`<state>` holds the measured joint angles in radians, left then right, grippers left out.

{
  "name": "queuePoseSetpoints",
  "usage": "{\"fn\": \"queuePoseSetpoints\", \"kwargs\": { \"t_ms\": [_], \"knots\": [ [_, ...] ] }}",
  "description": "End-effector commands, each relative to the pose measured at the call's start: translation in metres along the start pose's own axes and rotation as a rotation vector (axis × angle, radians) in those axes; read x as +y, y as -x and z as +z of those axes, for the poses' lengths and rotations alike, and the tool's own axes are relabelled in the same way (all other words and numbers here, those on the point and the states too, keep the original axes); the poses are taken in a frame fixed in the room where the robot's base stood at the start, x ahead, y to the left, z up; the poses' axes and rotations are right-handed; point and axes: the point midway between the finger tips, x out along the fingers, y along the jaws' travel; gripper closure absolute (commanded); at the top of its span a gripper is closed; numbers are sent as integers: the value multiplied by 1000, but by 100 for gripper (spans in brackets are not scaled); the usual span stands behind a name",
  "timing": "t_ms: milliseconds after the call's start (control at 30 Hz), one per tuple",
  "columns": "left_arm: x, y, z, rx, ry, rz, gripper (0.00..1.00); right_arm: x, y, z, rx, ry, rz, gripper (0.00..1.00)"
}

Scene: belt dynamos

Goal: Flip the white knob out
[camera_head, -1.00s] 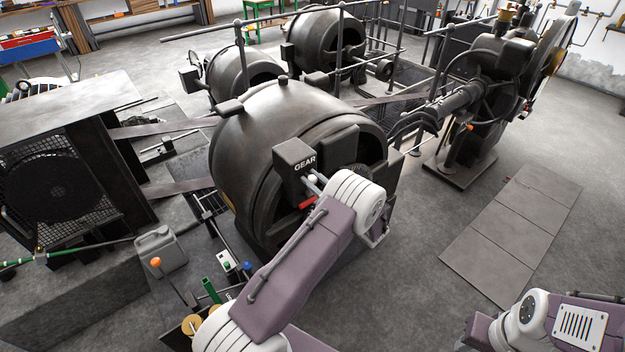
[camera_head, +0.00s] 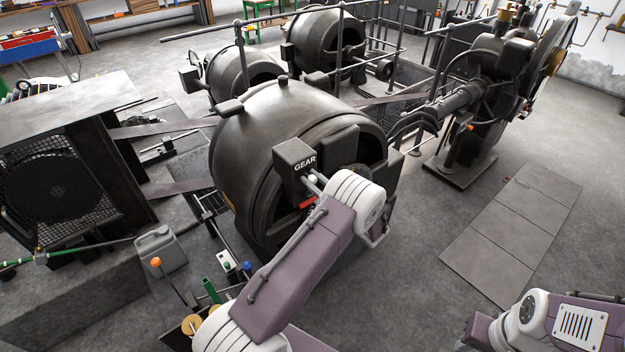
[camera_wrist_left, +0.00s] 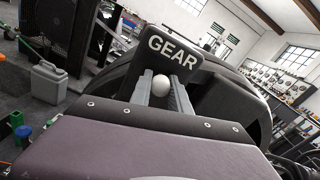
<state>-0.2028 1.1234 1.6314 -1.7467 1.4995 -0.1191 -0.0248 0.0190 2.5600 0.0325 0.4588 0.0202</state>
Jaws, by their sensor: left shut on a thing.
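The white knob (camera_wrist_left: 160,86) shows as a small ball just below the black box marked GEAR (camera_wrist_left: 174,52). My left gripper (camera_wrist_left: 160,88) has one finger on each side of the knob and is shut on it. In the head view the white knob (camera_head: 312,179) is a small pale spot under the GEAR box (camera_head: 297,160), on the front of the large dark dynamo (camera_head: 262,130). My left arm's white wrist hides most of the gripper there. My right arm shows at the lower right, but its gripper is out of the picture.
A lever with an orange ball (camera_head: 156,262) and a green handle (camera_head: 210,290) stand at the lower left. A grey jerrycan (camera_head: 158,248) stands on the floor. Floor plates (camera_head: 510,225) lie on open floor at the right.

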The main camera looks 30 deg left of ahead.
Motion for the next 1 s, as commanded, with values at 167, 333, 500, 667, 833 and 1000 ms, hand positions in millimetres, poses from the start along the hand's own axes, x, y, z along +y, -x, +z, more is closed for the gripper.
{"fn": "queuePoseSetpoints", "kwargs": {
  "t_ms": [167, 333, 500, 667, 833, 1000],
  "knots": [
    [-1, 4, 0, -1, 1, -1, 100, 0, 0, 0, 0, 0, 0, 64],
    [-2, 27, -1, 1, 0, -5, 100, 0, -2, 0, 0, 0, 0, 64],
    [0, 35, 0, 1, -1, -1, 100, 0, -3, 0, 0, 0, 0, 64],
    [0, 35, -1, 2, -2, -1, 75, 0, -3, 0, 0, 0, 0, 64],
    [0, 35, 0, 1, -1, -1, 55, 0, -3, 0, 0, 0, 0, 64],
    [0, 34, 0, 0, 0, 0, 55, 0, -3, 0, 0, 0, 0, 64]
  ]
}}
